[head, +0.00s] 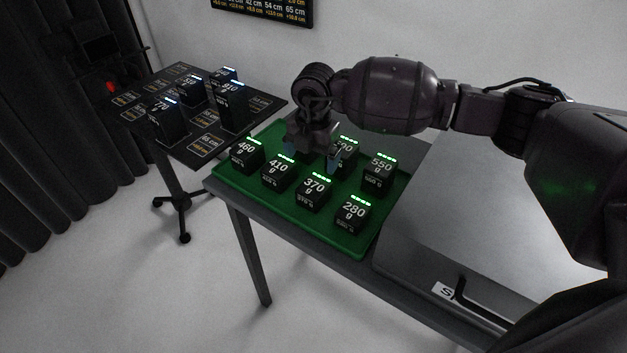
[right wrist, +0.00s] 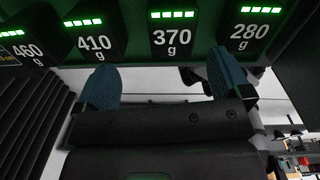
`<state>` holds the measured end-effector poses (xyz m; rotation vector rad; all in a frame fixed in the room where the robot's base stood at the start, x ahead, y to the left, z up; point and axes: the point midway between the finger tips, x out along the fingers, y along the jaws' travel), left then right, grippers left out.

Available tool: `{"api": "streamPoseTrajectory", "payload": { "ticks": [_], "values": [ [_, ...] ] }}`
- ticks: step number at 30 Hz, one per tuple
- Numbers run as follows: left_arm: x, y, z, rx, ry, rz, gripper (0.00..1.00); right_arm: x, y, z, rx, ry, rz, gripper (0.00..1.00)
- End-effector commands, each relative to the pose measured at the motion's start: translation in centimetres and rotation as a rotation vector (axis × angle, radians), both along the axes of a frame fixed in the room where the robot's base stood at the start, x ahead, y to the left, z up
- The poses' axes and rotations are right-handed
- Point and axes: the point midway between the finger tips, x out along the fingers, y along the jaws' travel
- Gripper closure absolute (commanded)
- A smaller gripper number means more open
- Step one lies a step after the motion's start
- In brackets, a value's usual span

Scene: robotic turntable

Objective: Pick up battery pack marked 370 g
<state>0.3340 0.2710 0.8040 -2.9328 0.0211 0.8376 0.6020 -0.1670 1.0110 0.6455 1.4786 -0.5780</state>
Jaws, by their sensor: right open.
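The battery pack marked 370 g (head: 313,190) is a black block with white figures and a row of lit green bars, standing in the front row on the green tray (head: 322,240). It also shows in the right wrist view (right wrist: 172,38). My right gripper (head: 311,156) is open and empty, above the tray and behind the 370 g pack. In the right wrist view its blue fingertips (right wrist: 165,78) are spread, with the 370 g pack beyond the gap between them, and no contact shows. My left gripper is out of view.
Packs marked 410 g (head: 278,173) and 280 g (head: 353,212) stand either side, with narrow gaps. Packs marked 460 g (head: 245,153) and 550 g (head: 379,173) are also on the tray. A dark stand (head: 208,144) with several packs is at left. The grey tabletop (head: 445,215) at right looks clear.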

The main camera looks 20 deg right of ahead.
Motion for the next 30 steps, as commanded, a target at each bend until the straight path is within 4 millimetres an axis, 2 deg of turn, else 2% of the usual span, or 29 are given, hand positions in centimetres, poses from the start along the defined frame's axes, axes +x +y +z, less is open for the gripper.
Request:
{"api": "streamPoseTrajectory", "payload": {
  "ticks": [3, 8, 18, 26, 30],
  "values": [
    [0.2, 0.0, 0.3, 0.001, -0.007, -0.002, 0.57, -0.4, -0.5, 0.0, -0.038, 0.026, -0.088, 0.04],
    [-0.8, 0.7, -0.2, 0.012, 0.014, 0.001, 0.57, -0.5, -0.5, -0.4, -0.036, 0.029, -0.128, 0.04],
    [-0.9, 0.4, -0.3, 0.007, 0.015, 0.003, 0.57, -0.5, -0.4, -4.7, -0.033, 0.030, -0.128, 0.04],
    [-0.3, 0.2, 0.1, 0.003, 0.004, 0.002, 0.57, -0.6, -0.5, -6.3, -0.034, 0.029, -0.126, 0.04],
    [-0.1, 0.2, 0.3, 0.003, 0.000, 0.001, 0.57, -0.7, -0.5, -7.9, -0.034, 0.031, -0.127, 0.04]
  ]
}}
